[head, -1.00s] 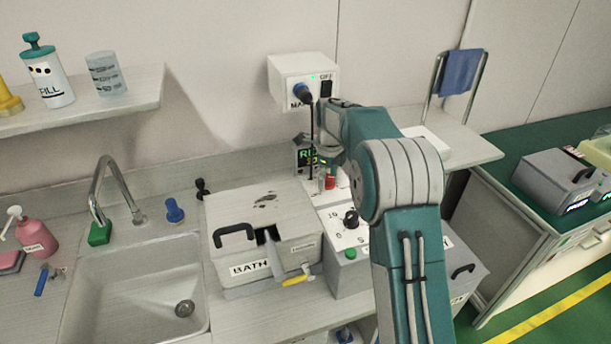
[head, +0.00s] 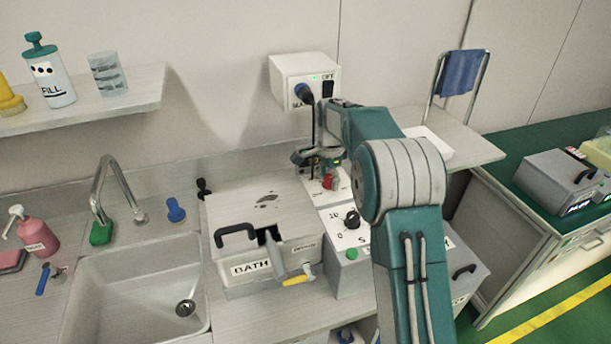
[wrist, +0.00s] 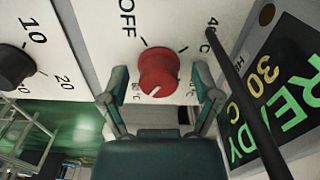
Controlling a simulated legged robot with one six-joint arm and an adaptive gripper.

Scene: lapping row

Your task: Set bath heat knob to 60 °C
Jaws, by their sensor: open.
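The red bath heat knob (wrist: 160,72) sits on a white panel marked OFF on one side and 40 °C on the other in the wrist view. Its white pointer line is toward the lower left; the labels there are too small to read. The knob also shows small in the head view (head: 329,182). My gripper (wrist: 162,80) is open, its green fingers on either side of the knob; I cannot tell whether they touch it. In the head view my gripper (head: 322,163) is just above the knob. The display (wrist: 272,88) reads READY 30 °C.
A black dial (wrist: 14,64) marked 10 and 20 is left of the red knob. A black cable (wrist: 240,85) crosses close to my right finger. The grey BATH box (head: 255,215) with handle stands left, and the wall switch box (head: 302,80) is above.

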